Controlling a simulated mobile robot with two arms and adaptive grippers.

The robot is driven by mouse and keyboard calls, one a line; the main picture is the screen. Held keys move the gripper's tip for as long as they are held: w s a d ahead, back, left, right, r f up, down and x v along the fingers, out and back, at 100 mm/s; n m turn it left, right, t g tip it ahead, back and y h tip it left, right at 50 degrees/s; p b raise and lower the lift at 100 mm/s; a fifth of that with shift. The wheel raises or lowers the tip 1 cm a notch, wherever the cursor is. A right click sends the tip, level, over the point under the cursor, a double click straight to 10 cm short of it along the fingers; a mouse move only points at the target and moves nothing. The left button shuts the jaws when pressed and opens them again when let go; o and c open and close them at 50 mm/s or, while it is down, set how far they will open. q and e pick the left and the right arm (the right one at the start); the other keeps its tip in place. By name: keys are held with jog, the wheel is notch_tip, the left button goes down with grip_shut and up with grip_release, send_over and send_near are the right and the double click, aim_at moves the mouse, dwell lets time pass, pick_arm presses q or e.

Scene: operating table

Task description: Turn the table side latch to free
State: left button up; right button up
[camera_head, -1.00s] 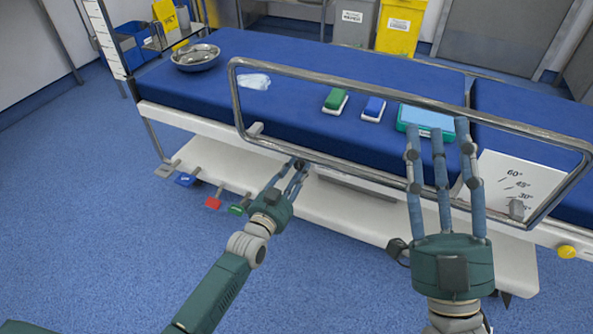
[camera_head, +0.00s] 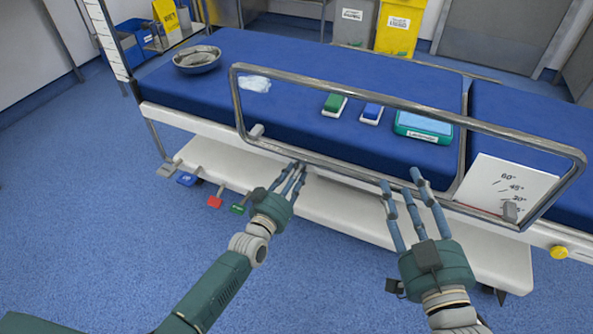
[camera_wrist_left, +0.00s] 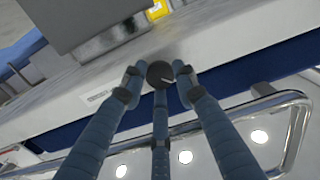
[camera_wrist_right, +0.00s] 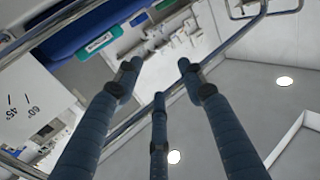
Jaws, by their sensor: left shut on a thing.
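The table side latch shows as a dark round knob (camera_wrist_left: 160,74) with a pale line on it, on the white table side in the left wrist view. My left gripper (camera_head: 292,170) is shut on this knob, with its fingers around it; it also shows in the left wrist view (camera_wrist_left: 157,80). In the head view the fingers hide the knob. My right gripper (camera_head: 401,180) is open and empty, apart from the rail, in front of the table side. Its spread fingers show in the right wrist view (camera_wrist_right: 158,75).
A metal side rail (camera_head: 340,82) runs along the blue table (camera_head: 290,60). Coloured pedals (camera_head: 215,201) stick out low at the left.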

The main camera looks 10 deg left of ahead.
pick_arm(q)
jog(key=shift+w+a+r+n, duration=0.1)
jog(key=shift+n, duration=1.4)
jog(key=shift+a+r+n, duration=0.1)
jog(key=shift+r+n, duration=0.05)
jog(key=shift+n, duration=1.35)
jog(key=shift+w+r+n, duration=0.1)
jog(key=shift+n, duration=1.4)
pick_arm(e)
jog(key=shift+a+r+t+y, duration=0.1)
jog(key=shift+r+t+y, duration=0.25)
jog(key=shift+r, duration=0.7)
pick_arm(q)
jog(key=o, duration=1.1)
jog(key=shift+a, duration=0.1)
jog(key=shift+o, duration=0.2)
jog(key=shift+s+f, duration=0.1)
jog(key=shift+f, duration=0.05)
pick_arm(e)
jog(key=shift+a, duration=0.1)
